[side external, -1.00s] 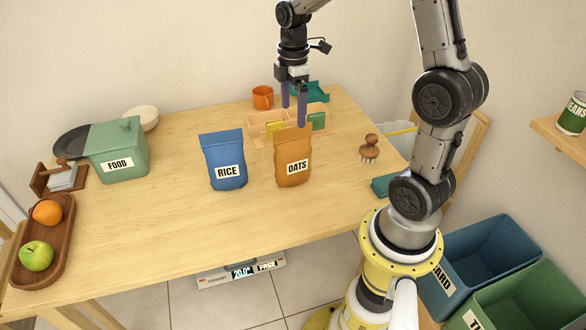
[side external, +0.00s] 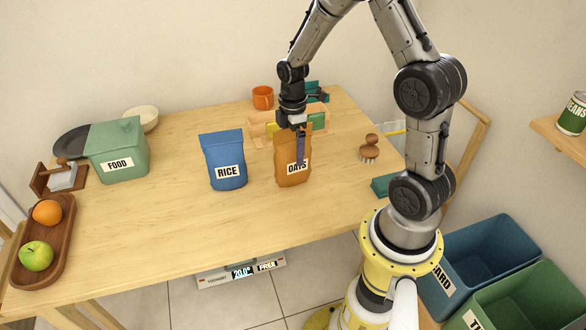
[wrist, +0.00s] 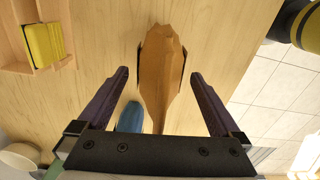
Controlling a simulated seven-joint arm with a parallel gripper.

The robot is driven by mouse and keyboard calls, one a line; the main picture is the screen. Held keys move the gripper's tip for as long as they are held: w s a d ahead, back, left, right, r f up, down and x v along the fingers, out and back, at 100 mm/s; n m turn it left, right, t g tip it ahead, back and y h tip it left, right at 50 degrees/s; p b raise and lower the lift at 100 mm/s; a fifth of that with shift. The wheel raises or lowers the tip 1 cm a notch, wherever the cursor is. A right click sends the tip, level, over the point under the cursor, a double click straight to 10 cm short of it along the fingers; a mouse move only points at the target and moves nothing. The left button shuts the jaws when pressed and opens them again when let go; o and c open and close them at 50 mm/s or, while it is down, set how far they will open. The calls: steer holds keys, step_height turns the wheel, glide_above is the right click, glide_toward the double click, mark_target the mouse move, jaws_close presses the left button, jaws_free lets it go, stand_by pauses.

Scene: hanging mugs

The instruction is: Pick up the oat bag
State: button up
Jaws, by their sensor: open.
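The oat bag (side external: 289,175) is an orange-brown bag labelled OATS, standing upright on the wooden table. In the wrist view the oat bag (wrist: 159,75) shows from above, between my two open fingers. My gripper (side external: 299,160) is lowered at the bag, with one purple finger in front of its label side and the other hidden behind it. In the wrist view my gripper (wrist: 160,85) has clear space between each finger and the bag.
A blue rice bag (side external: 224,162) stands left of the oat bag. A brush (side external: 369,150) is to the right. The table (side external: 200,225) in front is clear.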

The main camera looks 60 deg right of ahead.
steer(key=shift+f, duration=0.75)
jaws_close()
steer(key=shift+r, duration=0.1)
